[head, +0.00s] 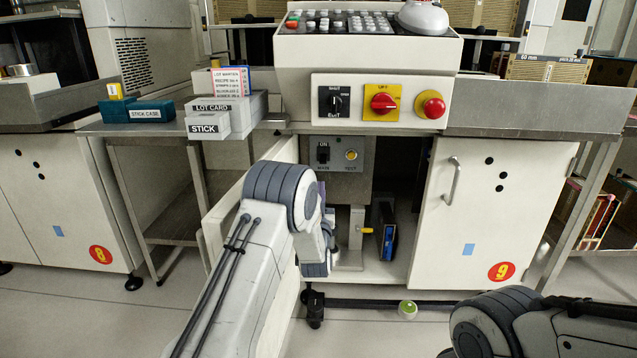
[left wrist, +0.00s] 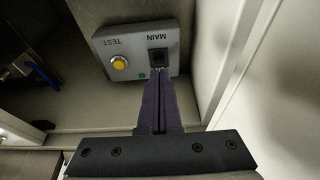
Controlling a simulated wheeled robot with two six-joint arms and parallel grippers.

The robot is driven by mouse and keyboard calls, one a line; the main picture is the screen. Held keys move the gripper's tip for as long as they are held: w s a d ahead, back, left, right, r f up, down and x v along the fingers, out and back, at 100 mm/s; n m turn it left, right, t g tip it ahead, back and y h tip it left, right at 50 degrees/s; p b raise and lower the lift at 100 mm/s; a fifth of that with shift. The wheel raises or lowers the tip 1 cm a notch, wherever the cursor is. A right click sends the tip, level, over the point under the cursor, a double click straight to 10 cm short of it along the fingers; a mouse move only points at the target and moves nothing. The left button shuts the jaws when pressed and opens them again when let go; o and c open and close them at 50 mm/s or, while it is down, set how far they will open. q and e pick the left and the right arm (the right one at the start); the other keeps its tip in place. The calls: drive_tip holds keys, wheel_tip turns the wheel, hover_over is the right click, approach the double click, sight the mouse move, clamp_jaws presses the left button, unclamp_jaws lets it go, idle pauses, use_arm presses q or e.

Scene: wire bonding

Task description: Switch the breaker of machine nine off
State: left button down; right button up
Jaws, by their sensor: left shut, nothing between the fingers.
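The breaker is a black switch (head: 323,153) on a grey box (head: 338,166) inside the open cabinet of machine nine. "ON" is printed above it and "MAIN" below. The left wrist view shows the box upside down, with the black switch (left wrist: 158,57) beside a yellow TEST button (left wrist: 119,62). My left gripper (left wrist: 161,80) is shut and empty, its purple fingertips just below the switch in that view. I cannot tell whether they touch it, or which way its lever is set. In the head view my left arm mostly hides this gripper. My right gripper is out of view.
Machine nine's right door (head: 473,215) is closed and bears a red 9. The open left door (head: 222,217) stands beside my left arm. A yellow-handled valve (head: 366,230) and a dark blue unit (head: 388,238) are lower in the cabinet.

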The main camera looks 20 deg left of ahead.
use_arm(q)
drive_tip(key=shift+s+d+f, duration=0.2)
drive_tip(key=shift+s+f, duration=0.1)
drive_tip(key=shift+s, duration=0.15)
drive_tip(key=s+d+r+m+g+h+p, duration=0.2)
drive_tip(key=s+d+r+g+h+p, duration=0.25)
drive_tip(key=d, duration=0.55)
drive_tip(key=s+d+r+m+g+h+p, duration=0.35)
drive_tip(key=s+d+r+p, duration=0.2)
drive_tip(key=d, duration=0.45)
drive_tip(key=s+d+r+m+g+p, duration=0.1)
drive_tip(key=s+d+r+g+p, duration=0.2)
drive_tip(key=s, duration=0.9)
drive_tip(key=s+d+r+m+g+p, duration=0.15)
drive_tip(key=s+g+p, duration=0.3)
drive_tip(key=s, duration=0.65)
drive_tip(key=s+a+r+m+g+y+p, duration=0.1)
drive_tip(key=s+a+r+g+p, duration=0.15)
drive_tip(key=s, duration=0.65)
drive_tip(key=s+a+r+m+g+p, duration=0.1)
drive_tip(key=s+a+g+p, duration=0.15)
drive_tip(key=s, duration=0.55)
wheel_tip(320, 180, up, 37)
drive_tip(key=p, duration=3.6)
drive_tip(key=shift+w+a, duration=0.25)
drive_tip(key=shift+a, duration=0.05)
